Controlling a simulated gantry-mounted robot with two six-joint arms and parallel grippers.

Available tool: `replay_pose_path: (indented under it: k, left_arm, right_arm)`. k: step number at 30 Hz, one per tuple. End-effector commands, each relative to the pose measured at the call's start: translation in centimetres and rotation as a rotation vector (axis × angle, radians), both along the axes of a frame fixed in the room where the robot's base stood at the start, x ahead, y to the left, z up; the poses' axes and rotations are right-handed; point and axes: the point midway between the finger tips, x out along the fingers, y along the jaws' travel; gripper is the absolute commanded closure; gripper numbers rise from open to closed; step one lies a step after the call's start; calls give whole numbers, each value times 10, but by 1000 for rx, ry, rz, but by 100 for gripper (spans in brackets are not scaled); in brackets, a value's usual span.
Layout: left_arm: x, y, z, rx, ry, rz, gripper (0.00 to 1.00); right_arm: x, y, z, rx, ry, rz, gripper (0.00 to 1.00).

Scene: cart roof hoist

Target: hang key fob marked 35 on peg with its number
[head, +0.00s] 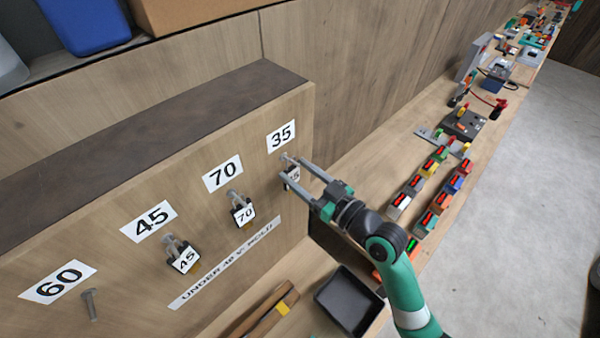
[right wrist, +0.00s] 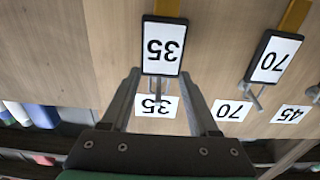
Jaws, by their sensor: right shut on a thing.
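The key fob marked 35 (head: 293,174) is a black-framed white tag. It is between the fingertips of my right gripper (head: 290,171), which is shut on it, close in front of the board. The right wrist view shows the fob (right wrist: 163,45) upside down, its lower edge at the fingertips (right wrist: 161,76). The peg under the 35 label (head: 281,136) is partly hidden by the fob and fingers; its shaft (right wrist: 157,92) shows between the fingers. I cannot tell whether the fob's loop is around the peg. My left gripper is not in view.
Fob 70 (head: 243,214) hangs at the peg under the 70 label (head: 223,174), and fob 45 (head: 184,260) under the 45 label (head: 149,221). The peg (head: 90,304) by the 60 label is bare. A black tray (head: 349,301) lies below the board.

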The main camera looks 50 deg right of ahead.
Motion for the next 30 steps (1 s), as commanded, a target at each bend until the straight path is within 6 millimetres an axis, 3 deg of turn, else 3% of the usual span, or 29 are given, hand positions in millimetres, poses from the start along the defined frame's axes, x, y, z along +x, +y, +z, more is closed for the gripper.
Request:
replay_pose_path:
  k: [7,8,13,23,26,30]
  left_arm:
    - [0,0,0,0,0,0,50]
    - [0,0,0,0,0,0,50]
    - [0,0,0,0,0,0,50]
    - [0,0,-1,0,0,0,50]
    - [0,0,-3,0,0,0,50]
    - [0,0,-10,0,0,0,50]
  right_arm:
    - [0,0,0,0,0,0,100]
    - [0,0,0,0,0,0,35]
    - [0,0,0,0,0,0,5]
    - [-2,0,-1,0,1,-1,4]
    - [-13,0,-2,0,1,-2,4]
    - [-42,0,-3,0,0,-3,4]
